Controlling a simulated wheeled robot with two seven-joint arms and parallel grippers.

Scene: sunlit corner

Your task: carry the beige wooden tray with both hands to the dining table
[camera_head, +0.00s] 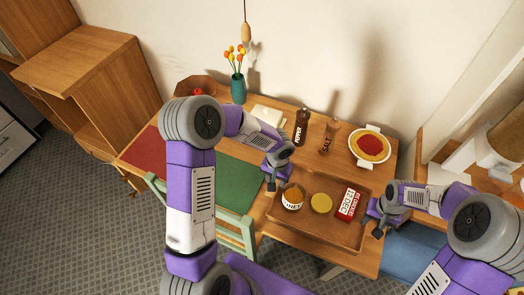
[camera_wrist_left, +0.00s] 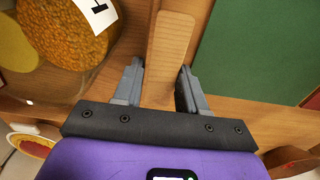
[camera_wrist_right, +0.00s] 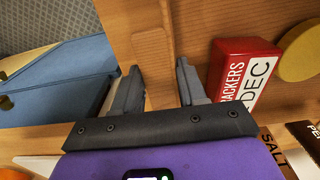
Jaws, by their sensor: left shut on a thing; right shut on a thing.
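The beige-brown wooden tray (camera_head: 315,232) is at the near right of the wooden dining table (camera_head: 230,147); I cannot tell whether it touches the top. In it are an amber jar with a white label (camera_head: 292,198), a round yellow thing (camera_head: 321,203) and a red-and-white crackers box (camera_head: 349,204). My left gripper (camera_head: 271,185) is shut on the tray's left end wall, which shows between its fingers in the left wrist view (camera_wrist_left: 170,45). My right gripper (camera_head: 376,227) is shut on the right end wall, seen in the right wrist view (camera_wrist_right: 154,55).
Behind the tray stand a pepper mill (camera_head: 302,127), a salt mill (camera_head: 328,136) and a plate of red-topped food (camera_head: 369,146). A green mat (camera_head: 232,180) and red mat (camera_head: 165,152) lie left.

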